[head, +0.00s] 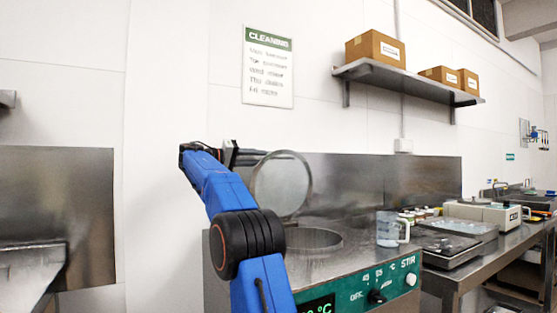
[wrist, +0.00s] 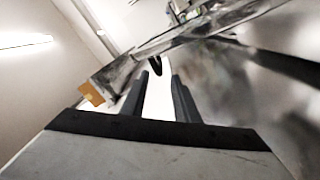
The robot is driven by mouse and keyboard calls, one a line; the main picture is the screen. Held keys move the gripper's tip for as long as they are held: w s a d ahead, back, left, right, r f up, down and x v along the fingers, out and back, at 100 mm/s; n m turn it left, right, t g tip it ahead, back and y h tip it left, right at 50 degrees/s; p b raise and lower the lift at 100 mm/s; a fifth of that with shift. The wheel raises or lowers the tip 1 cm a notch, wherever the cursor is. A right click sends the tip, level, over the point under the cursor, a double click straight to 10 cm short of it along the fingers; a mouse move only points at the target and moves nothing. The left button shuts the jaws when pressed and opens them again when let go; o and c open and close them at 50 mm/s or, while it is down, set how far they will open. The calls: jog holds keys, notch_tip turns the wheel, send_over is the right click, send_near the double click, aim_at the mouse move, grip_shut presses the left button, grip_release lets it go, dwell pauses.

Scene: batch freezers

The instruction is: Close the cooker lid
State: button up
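The cooker (head: 345,262) is a steel unit with a green control panel in the head view. Its round lid (head: 283,184) stands raised, nearly upright, behind the round pot opening (head: 305,239). My gripper (head: 240,154) is at the upper left of the lid, close to its top edge; whether it touches the lid cannot be told. In the wrist view my gripper (wrist: 160,95) has two dark fingers apart with a bright empty gap between them. A small dark curved piece (wrist: 156,66) shows just beyond the fingertips. Part of the lid's lower left is hidden by my arm.
A clear jug (head: 388,229) stands on the cooker top, right of the opening. A wall shelf (head: 405,80) with boxes hangs above. Another steel unit (head: 57,205) stands at left.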

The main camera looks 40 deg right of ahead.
aim_at(279, 158)
jog(key=x, duration=0.9)
jog(key=shift+d, duration=0.2)
jog(key=shift+c, duration=0.3)
grip_shut()
